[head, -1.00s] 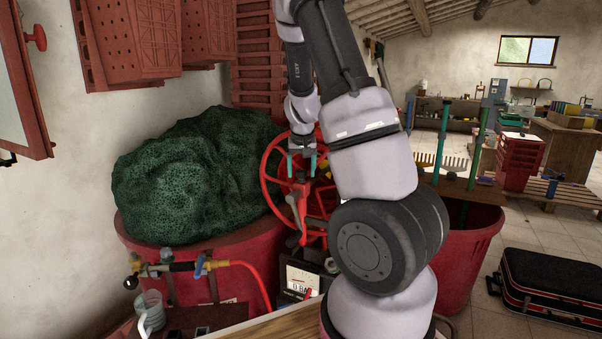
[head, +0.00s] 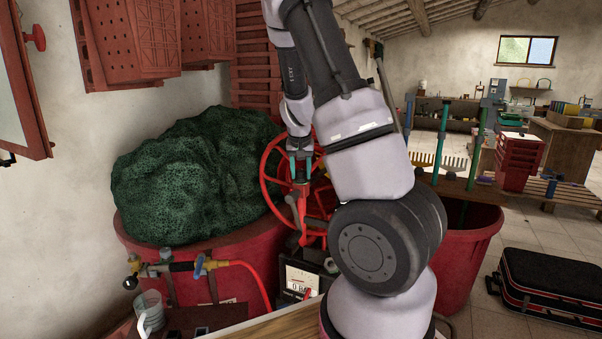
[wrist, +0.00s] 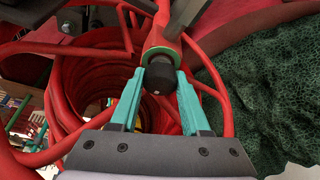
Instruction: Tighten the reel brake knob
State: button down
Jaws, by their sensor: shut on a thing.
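The red hose reel (head: 268,190) stands at the middle of the head view, partly hidden by my arm. In the wrist view the reel (wrist: 58,85) shows as red rings and spokes. A dark knob (wrist: 158,80) with a rounded end sits at the end of a red sleeve with a green rim; I take it for the brake knob. My gripper (head: 300,168) is in front of the reel's hub. In the wrist view the teal fingers of my gripper (wrist: 159,72) are shut on the knob, one on each side. The knob is too small to make out in the head view.
A dark green net heap (head: 200,175) fills a red tub (head: 215,270) left of the reel. A brass tap with a red hose (head: 245,266) and a gauge box (head: 301,282) are below. A red bin (head: 470,250) and black case (head: 550,290) stand right.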

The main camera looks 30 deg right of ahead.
jog(key=shift+c, duration=1.9)
grip_release()
jog(key=shift+r, duration=0.1)
jog(key=v, duration=1)
jog(key=shift+s+r, duration=0.2)
jog(key=shift+r, duration=0.05)
jog(key=shift+a, duration=0.1)
